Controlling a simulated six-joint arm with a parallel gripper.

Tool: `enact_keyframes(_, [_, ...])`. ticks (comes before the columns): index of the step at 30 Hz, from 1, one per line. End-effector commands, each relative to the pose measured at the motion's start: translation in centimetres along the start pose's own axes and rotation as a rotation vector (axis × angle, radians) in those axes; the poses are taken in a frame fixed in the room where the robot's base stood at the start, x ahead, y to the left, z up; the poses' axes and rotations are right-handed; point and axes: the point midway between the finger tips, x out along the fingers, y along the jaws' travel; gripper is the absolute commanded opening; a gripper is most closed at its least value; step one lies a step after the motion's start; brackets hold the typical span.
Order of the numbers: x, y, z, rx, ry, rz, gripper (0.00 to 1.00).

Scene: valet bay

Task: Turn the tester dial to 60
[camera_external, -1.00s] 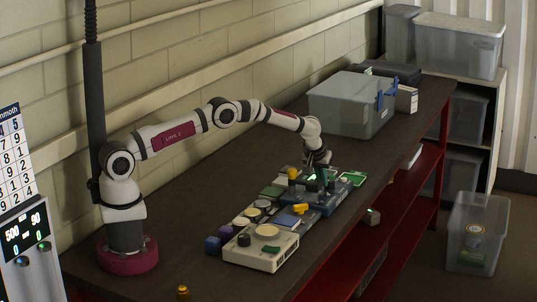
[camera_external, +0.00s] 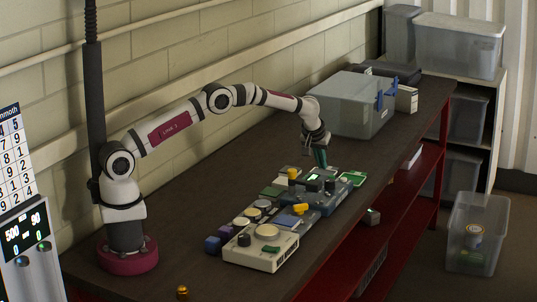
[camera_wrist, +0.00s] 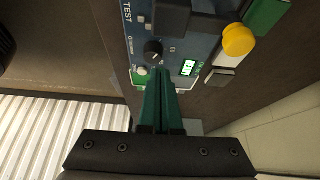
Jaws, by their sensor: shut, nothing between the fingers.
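The tester is a blue panel (camera_wrist: 208,45) marked TEST in the wrist view, and it also shows on the bench in the external view (camera_external: 341,196). Its black round dial (camera_wrist: 153,48) has a light pointer mark; the number it points to is not readable. A small lit display (camera_wrist: 188,68) sits right of the dial, and its digits are too small to read. My gripper (camera_wrist: 160,74) has green fingers held together and empty. In the external view my gripper (camera_external: 322,164) hangs above the far side of the tester, apart from the dial.
A yellow knob (camera_wrist: 238,40) and a black block stand up near the dial. A cream device (camera_external: 261,250) and several small blocks lie nearer my base. A grey case (camera_external: 350,104) stands behind my gripper. The bench (camera_external: 220,195) is clear on the wall side.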

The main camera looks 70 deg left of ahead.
Motion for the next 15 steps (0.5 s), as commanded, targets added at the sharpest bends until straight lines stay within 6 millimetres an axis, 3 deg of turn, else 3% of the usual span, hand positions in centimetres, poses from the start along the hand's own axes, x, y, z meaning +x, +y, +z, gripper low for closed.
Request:
enact_keyframes(9, [-0.5,2.6,-0.6,0.001,0.001,-0.001,0.00])
enact_keyframes(15, [1.9,2.5,0.8,0.001,-0.002,-0.003,0.00])
